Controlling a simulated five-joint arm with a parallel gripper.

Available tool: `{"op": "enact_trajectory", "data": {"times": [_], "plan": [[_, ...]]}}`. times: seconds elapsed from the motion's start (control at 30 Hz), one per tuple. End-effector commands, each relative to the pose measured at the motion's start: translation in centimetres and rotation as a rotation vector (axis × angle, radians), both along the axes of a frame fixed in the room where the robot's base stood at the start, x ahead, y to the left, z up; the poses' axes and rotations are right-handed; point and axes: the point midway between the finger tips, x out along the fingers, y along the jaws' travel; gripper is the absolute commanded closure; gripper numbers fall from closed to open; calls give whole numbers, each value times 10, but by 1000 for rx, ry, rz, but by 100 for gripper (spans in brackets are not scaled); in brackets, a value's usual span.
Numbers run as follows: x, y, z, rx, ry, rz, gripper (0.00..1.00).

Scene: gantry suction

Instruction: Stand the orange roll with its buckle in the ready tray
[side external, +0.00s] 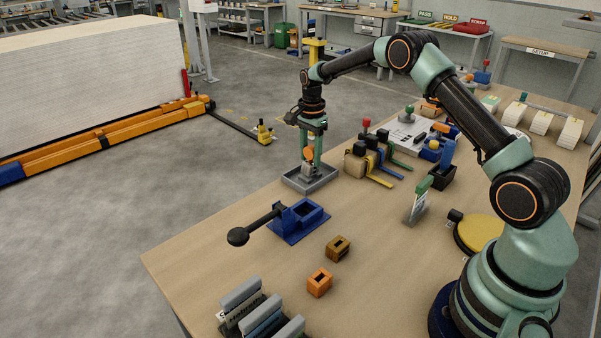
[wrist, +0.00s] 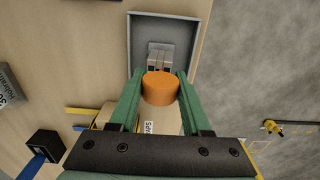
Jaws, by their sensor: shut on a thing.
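The orange roll (side external: 309,154) is between the green fingers of my gripper (side external: 310,158), which is shut on it. A grey metal piece that looks like its buckle (side external: 310,172) shows below the roll. In the wrist view the roll (wrist: 160,88) sits between the fingertips (wrist: 160,84), with the buckle (wrist: 159,57) beyond it over the tray floor. A grey shallow tray (side external: 293,184), likely the ready tray, lies under my gripper near the table's far left edge; it also shows in the wrist view (wrist: 133,45). I cannot tell whether buckle and tray floor touch.
A blue fixture (side external: 308,213) with a black lever (side external: 240,236) stands in front of the tray. Orange (side external: 319,288) and brown (side external: 338,254) slotted blocks lie nearer. The wooden table's edge is close at left.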

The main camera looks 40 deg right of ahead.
Motion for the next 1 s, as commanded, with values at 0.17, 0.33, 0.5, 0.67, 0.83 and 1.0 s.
{"op": "enact_trajectory", "data": {"times": [0.17,0.33,0.5,0.67,0.83,1.0], "plan": [[0,0,-4,0,0,0,100],[0,0,-8,0,0,0,100],[0,0,-7,0,0,0,17],[0,0,-7,0,0,0,17],[0,0,-2,0,-1,0,17],[1,0,23,-1,-4,0,17]]}}
